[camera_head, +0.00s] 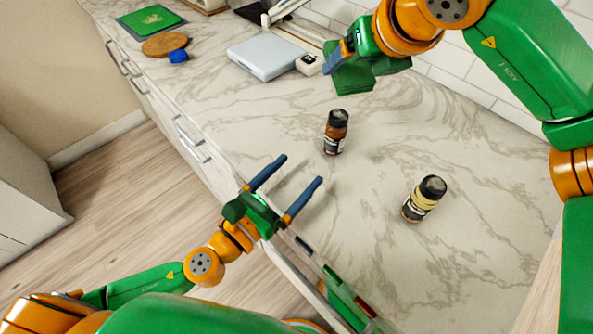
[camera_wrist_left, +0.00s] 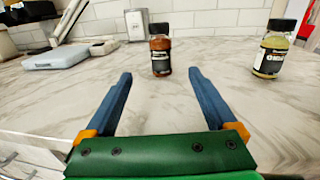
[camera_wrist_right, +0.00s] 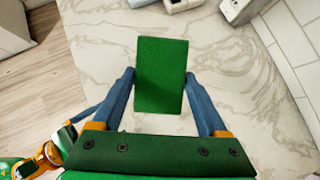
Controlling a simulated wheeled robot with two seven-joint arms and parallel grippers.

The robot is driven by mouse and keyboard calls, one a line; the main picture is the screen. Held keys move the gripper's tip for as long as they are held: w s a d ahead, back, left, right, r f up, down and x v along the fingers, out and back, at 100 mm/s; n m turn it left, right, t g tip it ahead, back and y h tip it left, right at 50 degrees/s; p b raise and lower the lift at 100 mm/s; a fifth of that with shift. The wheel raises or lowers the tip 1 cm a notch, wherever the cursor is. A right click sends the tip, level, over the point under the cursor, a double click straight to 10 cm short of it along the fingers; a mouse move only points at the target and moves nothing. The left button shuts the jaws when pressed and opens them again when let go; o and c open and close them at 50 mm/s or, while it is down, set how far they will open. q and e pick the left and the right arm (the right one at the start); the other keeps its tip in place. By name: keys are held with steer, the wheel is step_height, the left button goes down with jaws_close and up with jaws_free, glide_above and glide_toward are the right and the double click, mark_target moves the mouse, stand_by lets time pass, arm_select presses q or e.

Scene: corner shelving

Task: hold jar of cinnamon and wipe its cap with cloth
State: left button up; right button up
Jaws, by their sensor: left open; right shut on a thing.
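A jar of reddish-brown spice with a black cap (camera_head: 335,137), likely the cinnamon, stands upright on the marble counter. It also shows ahead of my left gripper in the left wrist view (camera_wrist_left: 160,55). Its label is too small to read. My left gripper (camera_head: 303,168) is open and empty at the counter's front edge, its fingers pointing toward the jar but apart from it. My right gripper (camera_head: 338,60) is shut on a green cloth (camera_wrist_right: 162,75), a flat rectangle between its fingers. In the head view the cloth (camera_head: 350,82) is beyond the jar, apart from it.
A second black-capped jar with pale yellow contents (camera_head: 421,200) stands to the right. A grey scale (camera_head: 266,55) and a small white box (camera_head: 309,64) are further back. A round wooden board (camera_head: 164,44), blue lid (camera_head: 178,56) and green board (camera_head: 151,20) are at upper left.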

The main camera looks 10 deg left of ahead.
mark_target(329, 140)
arm_select(q)
steer(key=x, duration=1.2)
steer(key=shift+c, duration=0.3)
jaws_close()
steer(key=shift+c, duration=0.6)
jaws_free()
steer(key=shift+c, duration=0.2)
jaws_close()
